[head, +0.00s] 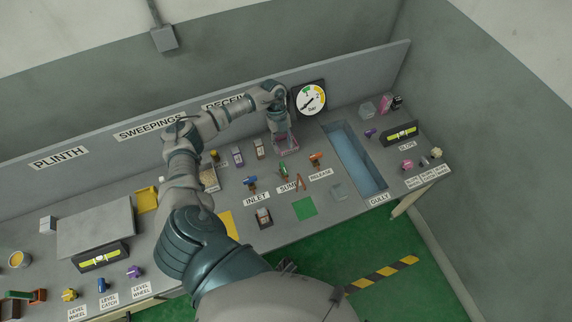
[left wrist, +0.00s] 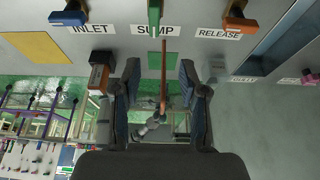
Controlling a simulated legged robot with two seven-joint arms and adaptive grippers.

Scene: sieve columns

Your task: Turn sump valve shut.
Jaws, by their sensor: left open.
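The sump valve (head: 283,169) has a green handle and stands behind the SUMP label on the bench. In the left wrist view the green handle (left wrist: 154,17) points toward the camera's lower edge, above the SUMP label (left wrist: 155,31). My left gripper (head: 283,138) hangs over the back of the bench, near the valves. In the left wrist view its two fingers (left wrist: 160,88) are apart, below the label and clear of the green handle. A thin brown piece (left wrist: 163,75) shows between the fingers; its contact with them cannot be told. My right gripper is not in view.
The blue INLET valve (head: 250,183) and orange RELEASE valve (head: 316,157) flank the sump valve. A brown forked piece (head: 300,184) lies close in front. A pressure gauge (head: 309,99) is on the back panel. A blue gully (head: 354,157) is at right; a green square (head: 304,208) lies in front.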

